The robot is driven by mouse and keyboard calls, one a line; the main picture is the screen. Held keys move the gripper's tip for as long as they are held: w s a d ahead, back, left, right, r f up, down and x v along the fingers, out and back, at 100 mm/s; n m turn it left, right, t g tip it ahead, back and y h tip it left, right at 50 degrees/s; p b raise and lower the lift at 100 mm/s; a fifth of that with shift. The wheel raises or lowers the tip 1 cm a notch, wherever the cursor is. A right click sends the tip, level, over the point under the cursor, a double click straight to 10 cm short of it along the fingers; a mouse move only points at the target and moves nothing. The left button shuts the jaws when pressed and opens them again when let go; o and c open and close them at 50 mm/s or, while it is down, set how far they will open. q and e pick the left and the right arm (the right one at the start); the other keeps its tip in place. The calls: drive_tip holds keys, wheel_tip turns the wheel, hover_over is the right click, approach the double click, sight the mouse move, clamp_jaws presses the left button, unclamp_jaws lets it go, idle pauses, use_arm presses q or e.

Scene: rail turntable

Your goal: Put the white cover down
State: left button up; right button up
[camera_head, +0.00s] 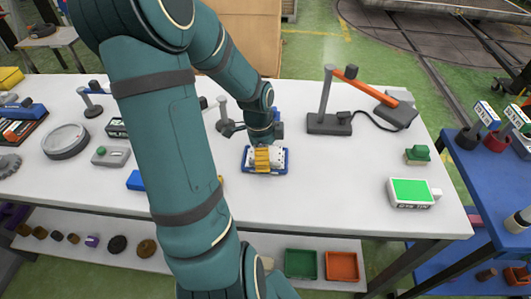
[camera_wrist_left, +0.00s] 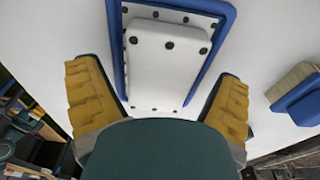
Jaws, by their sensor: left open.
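My left gripper (camera_head: 262,157) is over the middle of the white table, fingers pointing down. In the left wrist view its two yellow finger pads stand wide apart, with nothing clamped between them. The white cover (camera_wrist_left: 167,62), a raised block with black dots, lies between and beyond the pads in that view. It sits inside a blue-rimmed tray (camera_head: 265,173), on a white dotted surface. In the head view the fingers partly hide the cover (camera_head: 280,158). Whether a pad touches the cover, I cannot tell. My right gripper is not in view.
A grey stand with an orange arm (camera_head: 370,86) and a green-faced box (camera_head: 410,192) are to the right. A round gauge (camera_head: 66,140) is at left. A blue shelf unit (camera_head: 480,150) stands beyond the table's right edge.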

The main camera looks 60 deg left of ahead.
use_arm(q)
drive_tip(key=shift+r, duration=0.55)
wheel_tip(320, 180, up, 11)
drive_tip(key=s+p, duration=0.1)
drive_tip(key=p, duration=0.3)
drive_tip(key=shift+a, duration=0.45)
drive_tip(key=shift+s, duration=0.1)
